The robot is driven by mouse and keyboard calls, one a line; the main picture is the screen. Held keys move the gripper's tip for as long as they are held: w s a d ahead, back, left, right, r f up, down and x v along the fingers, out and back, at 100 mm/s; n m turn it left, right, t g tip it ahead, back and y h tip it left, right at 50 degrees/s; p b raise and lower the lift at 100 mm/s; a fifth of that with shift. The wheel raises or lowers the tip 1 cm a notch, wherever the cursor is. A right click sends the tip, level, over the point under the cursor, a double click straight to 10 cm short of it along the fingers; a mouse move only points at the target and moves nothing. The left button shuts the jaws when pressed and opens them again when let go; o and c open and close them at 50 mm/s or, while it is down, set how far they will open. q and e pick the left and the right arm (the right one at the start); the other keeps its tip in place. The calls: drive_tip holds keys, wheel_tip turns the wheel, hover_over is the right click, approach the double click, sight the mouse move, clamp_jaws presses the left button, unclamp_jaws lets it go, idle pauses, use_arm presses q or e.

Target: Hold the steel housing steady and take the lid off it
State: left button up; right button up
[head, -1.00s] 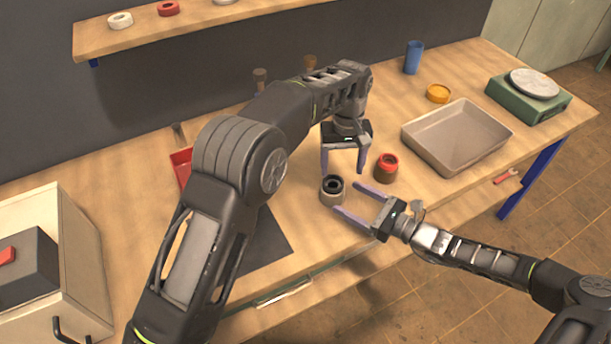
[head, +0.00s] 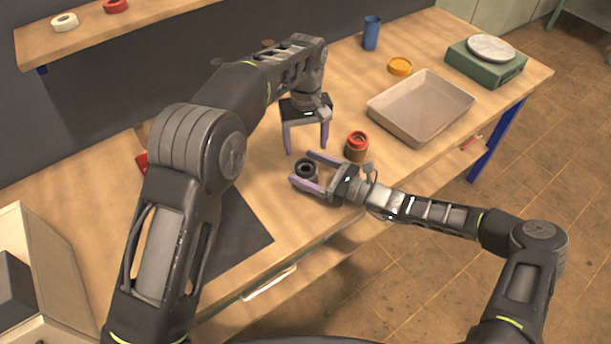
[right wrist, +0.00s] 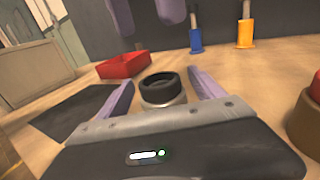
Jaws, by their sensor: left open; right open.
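The steel housing (head: 311,181), a small grey cylinder with a black ring-shaped lid (head: 305,169) on top, stands upright on the bench. In the right wrist view the black lid (right wrist: 160,87) shows with a strip of the housing (right wrist: 172,102) below it. My right gripper (head: 301,167) is open, low over the bench, with one finger on each side of the housing; I cannot tell whether they touch it. My left gripper (head: 306,149) is open and empty, pointing down above and behind the housing. Its fingertips also show at the top of the right wrist view (right wrist: 146,18).
A brown cylinder with a red top (head: 356,146) stands close to my right gripper. A beige tray (head: 420,105), orange dish (head: 400,66), blue cup (head: 371,33) and green scale (head: 486,66) lie beyond. A dark mat (head: 235,235) and red bin (right wrist: 122,65) are leftward.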

sight(298, 164)
drive_tip(key=shift+x, duration=1.8)
clamp_jaws()
unclamp_jaws()
drive_tip(key=shift+s+d, duration=0.1)
